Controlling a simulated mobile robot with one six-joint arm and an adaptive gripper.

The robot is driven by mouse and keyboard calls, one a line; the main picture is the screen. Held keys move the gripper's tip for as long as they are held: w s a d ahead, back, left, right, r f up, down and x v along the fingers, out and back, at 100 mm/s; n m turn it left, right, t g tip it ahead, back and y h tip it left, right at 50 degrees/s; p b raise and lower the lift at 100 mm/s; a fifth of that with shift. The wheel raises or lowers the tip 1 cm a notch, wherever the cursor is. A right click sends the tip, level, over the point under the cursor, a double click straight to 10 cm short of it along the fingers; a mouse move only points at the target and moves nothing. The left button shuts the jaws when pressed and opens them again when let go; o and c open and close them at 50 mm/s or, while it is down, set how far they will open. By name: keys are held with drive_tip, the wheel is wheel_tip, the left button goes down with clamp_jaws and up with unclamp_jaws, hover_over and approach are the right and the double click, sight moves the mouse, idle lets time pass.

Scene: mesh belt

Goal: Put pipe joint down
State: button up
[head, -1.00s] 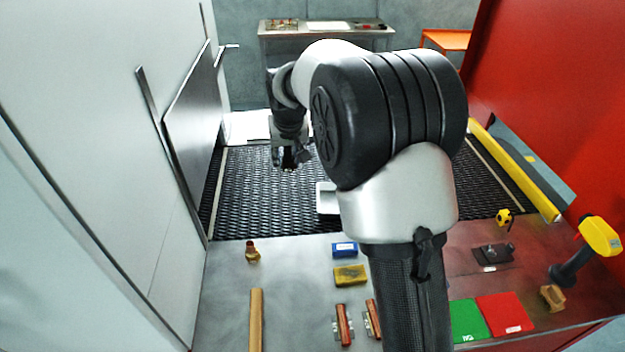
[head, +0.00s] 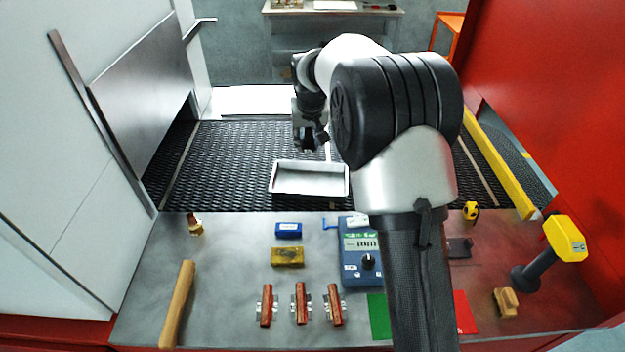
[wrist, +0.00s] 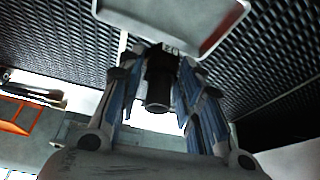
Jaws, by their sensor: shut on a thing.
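My gripper (head: 308,142) hangs over the black mesh belt, behind and above the grey tray. In the wrist view its fingers are shut on a dark cylindrical pipe joint (wrist: 159,88) with a pale "20" mark at its upper end. The joint is held between the fingertips, its round end facing the camera. In the head view the joint is hard to tell from the dark fingers. The shallow grey tray (head: 310,192) looks empty and lies on the belt near the bench edge; it also shows at the top of the wrist view (wrist: 168,24).
The mesh belt (head: 225,165) is mostly clear left of the tray. On the bench (head: 230,300) stand a brass fitting (head: 195,226), blue (head: 288,230) and yellow (head: 287,257) blocks, a blue meter (head: 362,265) and several red-brown bars. A yellow rail (head: 500,165) runs along the right.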

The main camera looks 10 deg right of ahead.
sight(309, 180)
wheel_tip(309, 180, down, 14)
drive_tip(key=b, duration=0.3)
drive_tip(key=shift+d+r, duration=0.1)
drive_tip(key=shift+r, duration=0.15)
drive_tip(key=shift+f+b, duration=0.25)
drive_tip(key=shift+b, duration=0.05)
drive_tip(key=o, duration=1.2)
